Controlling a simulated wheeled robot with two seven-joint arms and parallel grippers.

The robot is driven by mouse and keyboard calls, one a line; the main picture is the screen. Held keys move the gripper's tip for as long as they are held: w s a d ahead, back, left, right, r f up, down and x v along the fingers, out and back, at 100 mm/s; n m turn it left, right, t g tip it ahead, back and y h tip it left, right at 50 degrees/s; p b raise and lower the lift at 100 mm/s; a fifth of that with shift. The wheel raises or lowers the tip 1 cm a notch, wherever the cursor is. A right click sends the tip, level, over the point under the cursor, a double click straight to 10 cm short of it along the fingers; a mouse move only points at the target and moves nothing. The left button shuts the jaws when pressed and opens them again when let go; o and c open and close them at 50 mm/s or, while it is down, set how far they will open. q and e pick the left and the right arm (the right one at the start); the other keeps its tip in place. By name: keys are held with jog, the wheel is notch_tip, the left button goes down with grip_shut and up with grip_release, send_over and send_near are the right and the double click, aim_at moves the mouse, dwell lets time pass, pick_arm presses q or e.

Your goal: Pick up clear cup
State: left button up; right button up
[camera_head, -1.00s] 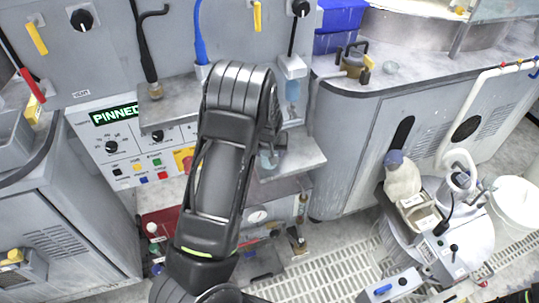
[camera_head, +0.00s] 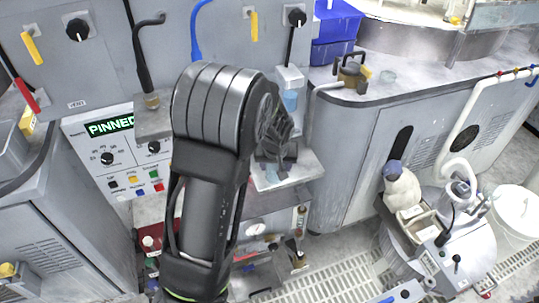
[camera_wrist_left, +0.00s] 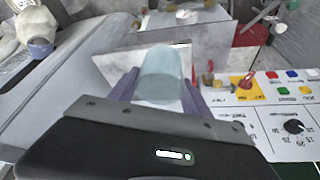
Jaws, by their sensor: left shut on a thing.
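The clear cup (camera_wrist_left: 162,68), a pale bluish see-through cylinder, stands between the two purple fingers of my left gripper (camera_wrist_left: 157,92) in the left wrist view. The fingers are shut on it, one on each side. In the head view my left gripper (camera_head: 273,168) is over the small grey shelf (camera_head: 300,168) in the middle, and my arm and hand hide most or all of the cup there. I cannot tell whether the cup touches the shelf. My right gripper is not in view.
A control panel (camera_head: 128,160) reading "PINNED" is left of my arm. A white bottle with a blue cap (camera_head: 401,188) and a white bucket (camera_head: 518,212) stand at the right.

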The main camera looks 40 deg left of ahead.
pick_arm(q)
jog(key=s+d+p, duration=0.1)
jog(key=s+d, duration=0.6)
jog(key=d, duration=0.3)
jog(key=shift+d, duration=0.15)
